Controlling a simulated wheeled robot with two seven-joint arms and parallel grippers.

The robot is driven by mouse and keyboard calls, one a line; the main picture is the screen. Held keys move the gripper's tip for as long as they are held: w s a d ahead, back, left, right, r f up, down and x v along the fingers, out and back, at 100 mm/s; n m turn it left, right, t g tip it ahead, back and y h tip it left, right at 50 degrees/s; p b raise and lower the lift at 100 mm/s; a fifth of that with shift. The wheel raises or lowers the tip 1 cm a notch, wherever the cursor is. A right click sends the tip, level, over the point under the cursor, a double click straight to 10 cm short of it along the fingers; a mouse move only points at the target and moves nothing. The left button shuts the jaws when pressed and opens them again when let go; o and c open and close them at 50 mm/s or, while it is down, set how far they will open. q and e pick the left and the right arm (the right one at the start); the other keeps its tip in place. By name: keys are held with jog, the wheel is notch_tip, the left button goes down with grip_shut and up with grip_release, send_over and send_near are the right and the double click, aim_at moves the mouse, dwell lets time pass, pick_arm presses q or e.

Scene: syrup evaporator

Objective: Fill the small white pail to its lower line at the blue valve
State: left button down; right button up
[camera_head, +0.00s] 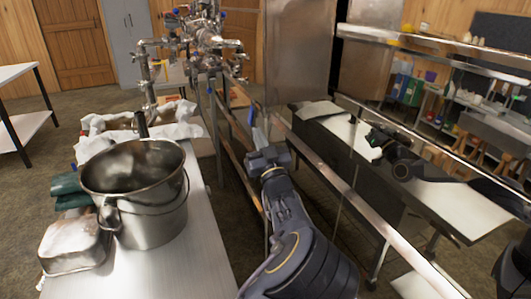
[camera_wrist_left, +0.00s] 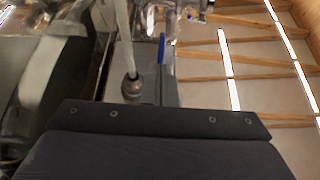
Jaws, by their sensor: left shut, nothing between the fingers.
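My left gripper (camera_head: 258,135) is shut and empty. It points away from me, in the gap between the steel table and the long metal rails. A narrow blue piece, perhaps a valve lever, shows just past its fingertips (camera_head: 251,116). A blue upright piece (camera_wrist_left: 161,49) also shows in the left wrist view, beside a metal rod (camera_wrist_left: 123,35); whether the gripper touches it I cannot tell. My right gripper (camera_head: 376,140) is over the dark-sided bench at the right; its fingers are too small and dark to read. I cannot make out a small white pail in either view.
A steel table (camera_head: 185,235) at the left holds a steel pot (camera_head: 150,220), a steel pan (camera_head: 72,248), green gloves (camera_head: 72,190) and white cloth (camera_head: 170,125). Steel piping with blue handles (camera_head: 190,40) stands behind. Metal rails (camera_head: 345,185) run to the right of my left arm.

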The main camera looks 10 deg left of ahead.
aim_at(251, 112)
pick_arm(q)
jog(key=shift+x, duration=1.35)
